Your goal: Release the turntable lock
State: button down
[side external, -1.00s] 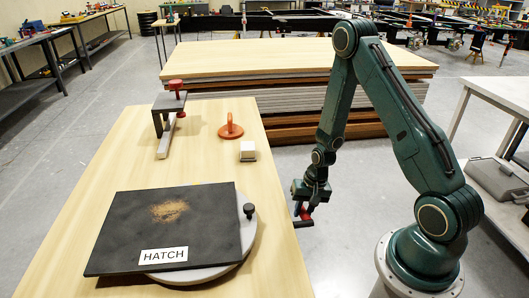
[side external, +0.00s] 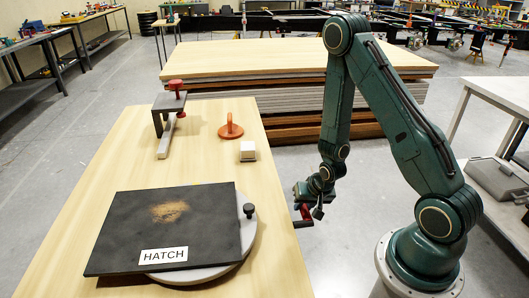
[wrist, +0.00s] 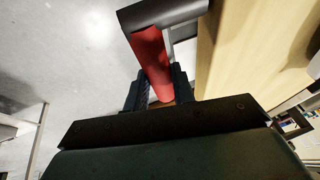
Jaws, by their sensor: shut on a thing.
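A red lever (side external: 306,213) with a dark bar at its end sits at the right edge of the workbench (side external: 280,262). My gripper (side external: 307,200) is shut on the red lever. In the wrist view the lever (wrist: 149,58) runs up from between my two fingers (wrist: 160,90) to a dark cylinder (wrist: 165,12) beside the table edge. The round grey turntable (side external: 249,228) lies on the bench, mostly hidden under a dark HATCH panel (side external: 130,220). A small black knob (side external: 248,210) stands on the turntable's right rim.
A clamp with a red knob (side external: 176,86), an orange-handled tool (side external: 231,127) and a small white block (side external: 248,151) stand farther back on the bench. Stacked boards (side external: 300,58) lie behind it. A grey side table (side external: 500,90) is at the right.

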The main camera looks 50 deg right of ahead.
jog(key=shift+r, duration=0.2)
jog(key=shift+t+h, duration=0.3)
jog(key=c, duration=1.2)
grip_release()
jog(key=shift+o, duration=0.2)
jog(key=shift+r, duration=0.1)
notch_tip(320, 180, up, 20)
dwell(0.3)
